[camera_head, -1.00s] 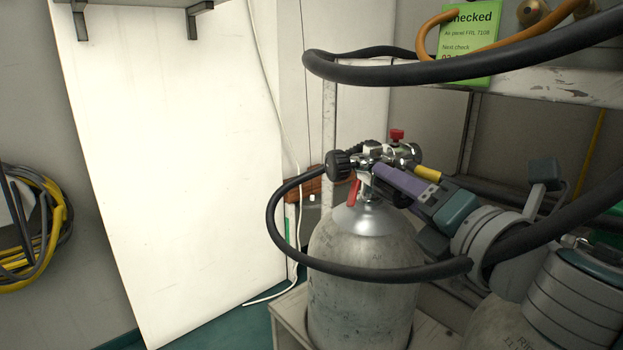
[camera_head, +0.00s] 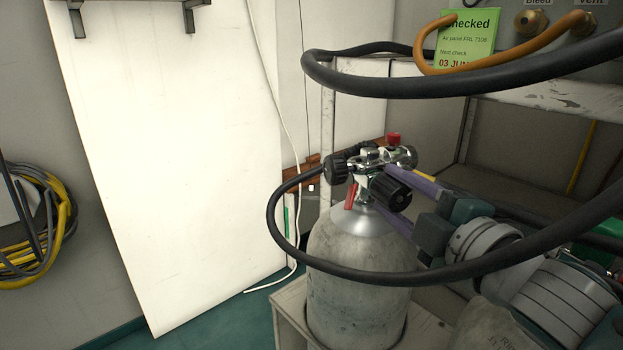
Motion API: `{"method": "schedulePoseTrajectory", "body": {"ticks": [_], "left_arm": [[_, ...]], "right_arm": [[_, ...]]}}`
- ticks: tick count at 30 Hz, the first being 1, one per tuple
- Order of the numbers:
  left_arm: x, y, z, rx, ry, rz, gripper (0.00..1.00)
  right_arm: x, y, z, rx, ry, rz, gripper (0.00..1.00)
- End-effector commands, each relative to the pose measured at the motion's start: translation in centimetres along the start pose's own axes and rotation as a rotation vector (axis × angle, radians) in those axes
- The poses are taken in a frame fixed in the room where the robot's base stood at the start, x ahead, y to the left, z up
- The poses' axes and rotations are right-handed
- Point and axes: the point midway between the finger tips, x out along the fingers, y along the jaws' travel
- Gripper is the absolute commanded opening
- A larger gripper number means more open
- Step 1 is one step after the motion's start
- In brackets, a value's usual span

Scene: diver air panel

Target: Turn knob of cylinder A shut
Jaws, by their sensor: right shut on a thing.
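A grey steel cylinder (camera_head: 345,265) stands upright in the middle; I take it for cylinder A, though no letter is readable on it now. Its chrome valve (camera_head: 378,160) carries a black ribbed knob (camera_head: 389,189) facing me. My right gripper (camera_head: 400,200) reaches in from the right. Its purple fingers pass above and below the knob facing me, and it is shut on that knob. The fingertips are partly hidden behind the knob. My left gripper is not in view.
A thick black hose (camera_head: 440,278) loops in front of the cylinder and my right arm. Another hose (camera_head: 400,85) crosses above. A red cap (camera_head: 393,138) tops the valve fitting. A white panel (camera_head: 175,160) stands at left. A green tag (camera_head: 468,38) hangs at upper right.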

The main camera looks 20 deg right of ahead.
Motion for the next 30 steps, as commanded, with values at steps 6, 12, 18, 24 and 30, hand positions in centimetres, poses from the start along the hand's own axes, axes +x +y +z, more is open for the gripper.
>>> {"method": "schedulePoseTrajectory", "body": {"ticks": [6, 12, 18, 24, 30], "left_arm": [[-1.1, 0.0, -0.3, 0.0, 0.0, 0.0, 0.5], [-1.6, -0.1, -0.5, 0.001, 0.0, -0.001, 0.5], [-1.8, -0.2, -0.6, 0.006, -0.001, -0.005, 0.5], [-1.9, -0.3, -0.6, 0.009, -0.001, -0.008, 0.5], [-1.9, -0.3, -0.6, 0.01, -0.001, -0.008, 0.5]], "right_arm": [[0.0, 0.2, -0.1, 0.179, 0.007, -0.001, 0.0], [0.0, 0.1, 0.0, 0.301, 0.013, -0.001, 0.0], [0.0, 0.0, 0.0, 0.376, 0.015, -0.002, 0.0], [0.0, 0.0, -0.1, 0.408, 0.018, -0.001, 0.0], [0.0, -0.1, -0.1, 0.412, 0.019, -0.001, 0.0]]}}
